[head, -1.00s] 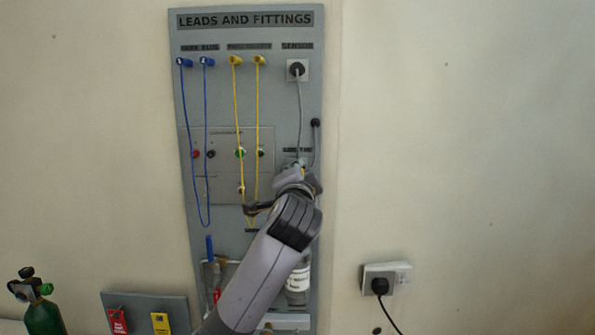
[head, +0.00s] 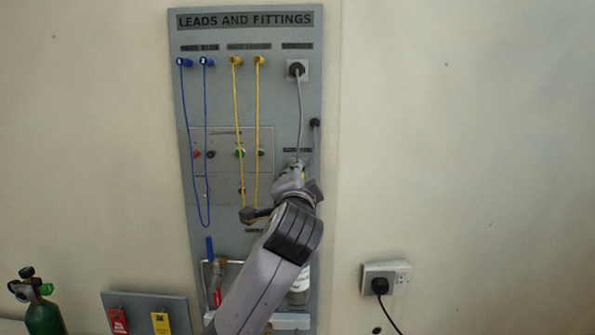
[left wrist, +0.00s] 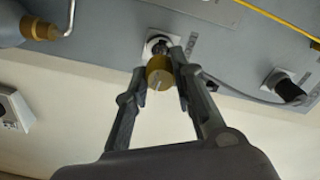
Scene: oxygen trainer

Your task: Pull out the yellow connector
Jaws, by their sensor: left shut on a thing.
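The yellow connector (left wrist: 160,73) shows in the left wrist view as a brass-yellow round piece with a pale stub, in front of a dark fitting on a white plate on the grey panel. My left gripper (left wrist: 161,67) is shut on it, one finger on each side. I cannot tell whether the connector is still seated in the fitting. In the head view my left gripper (head: 297,172) is at the right part of the panel, below the sensor socket, and mostly hides the connector. My right gripper is not in view.
The leads panel (head: 225,100) carries blue leads (head: 206,130), yellow leads (head: 257,120) and a grey sensor cable (head: 300,115) close to my gripper. In the left wrist view another brass fitting (left wrist: 38,28) and a black plug (left wrist: 289,90) flank the connector. A wall socket (head: 400,268) is at right.

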